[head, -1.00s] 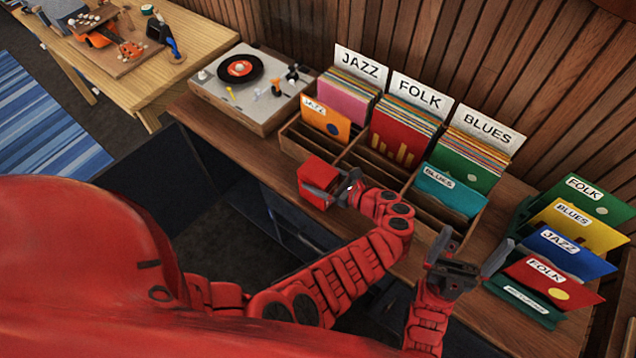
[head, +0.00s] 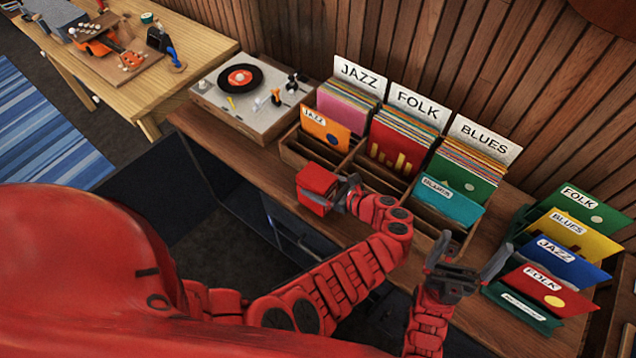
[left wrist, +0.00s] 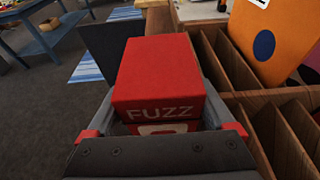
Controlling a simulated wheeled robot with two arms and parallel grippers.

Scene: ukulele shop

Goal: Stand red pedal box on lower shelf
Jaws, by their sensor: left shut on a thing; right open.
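The red pedal box (head: 316,180) is held in my left gripper (head: 328,193) at the front edge of the wooden counter, in front of the record crate. In the left wrist view the box (left wrist: 160,70) lies between the two fingers, with "FUZZ" lettering on the side towards the camera. Whether its underside touches the counter is hidden. My right gripper (head: 470,257) is open and empty in front of the crate's right end. The space below the counter is dark and partly hidden by my left arm; I cannot clearly make out the lower shelf.
The divided record crate (head: 428,228) holds jazz, folk and blues records close behind the box. A turntable (head: 222,100) stands at the counter's left. Several record sleeves (head: 545,285) stand at the right. A workbench (head: 205,45) is at upper left. Floor (head: 195,235) shows left of the counter.

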